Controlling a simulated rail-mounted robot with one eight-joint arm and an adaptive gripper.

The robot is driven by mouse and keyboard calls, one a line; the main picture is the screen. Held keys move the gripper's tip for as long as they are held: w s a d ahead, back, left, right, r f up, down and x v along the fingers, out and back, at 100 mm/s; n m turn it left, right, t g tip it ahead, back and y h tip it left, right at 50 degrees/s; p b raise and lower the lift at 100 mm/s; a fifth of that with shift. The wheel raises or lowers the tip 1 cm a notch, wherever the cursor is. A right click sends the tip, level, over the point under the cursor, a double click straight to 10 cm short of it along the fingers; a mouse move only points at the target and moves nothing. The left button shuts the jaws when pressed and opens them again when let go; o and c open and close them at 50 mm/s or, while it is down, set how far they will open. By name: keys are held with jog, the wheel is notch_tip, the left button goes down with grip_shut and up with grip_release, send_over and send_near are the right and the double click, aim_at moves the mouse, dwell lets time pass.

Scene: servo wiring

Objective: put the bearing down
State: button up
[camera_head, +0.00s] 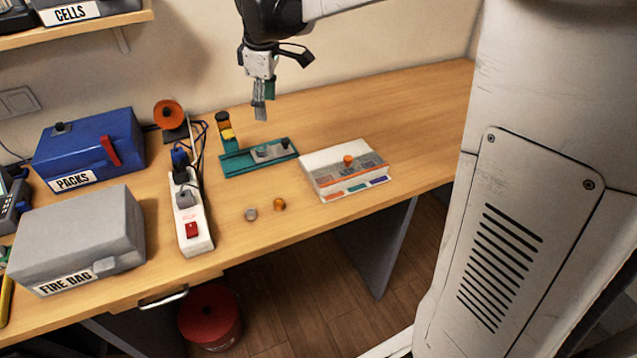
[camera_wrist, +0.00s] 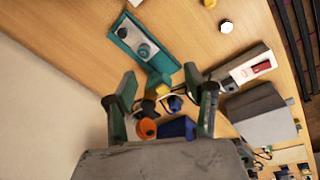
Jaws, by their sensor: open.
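My gripper (camera_head: 260,108) hangs fingers-down above the back of the table, behind and apart from the teal fixture (camera_head: 232,169). In the wrist view my gripper (camera_wrist: 167,90) has its two fingers spread with nothing held between them. The fixture also shows in the wrist view (camera_wrist: 122,34), with a grey block on it and a round, ring-like grey part (camera_wrist: 145,51) on that block. A small silver round piece (camera_head: 251,214) and a small orange-brown piece (camera_head: 279,204) lie on the bare table in front. I cannot tell for sure which piece is the bearing.
A white case with coloured labels (camera_head: 328,157) stands right of the fixture. A white power strip (camera_head: 196,226), a blue PACKS box (camera_head: 88,142) and a grey fire bag box (camera_head: 75,235) stand left. An orange reel (camera_head: 169,114) is behind. The table's right side is clear.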

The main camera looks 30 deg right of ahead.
jog(key=s+f+m+t, duration=0.1)
jog(key=s+m, duration=0.4)
jog(key=s, duration=0.8)
jog(key=s+f+m+t, duration=0.1)
jog(key=s+m+t, duration=0.3)
jog(key=s, duration=1)
jog(key=shift+s+f+m, duration=0.25)
jog(key=shift+m, duration=0.65)
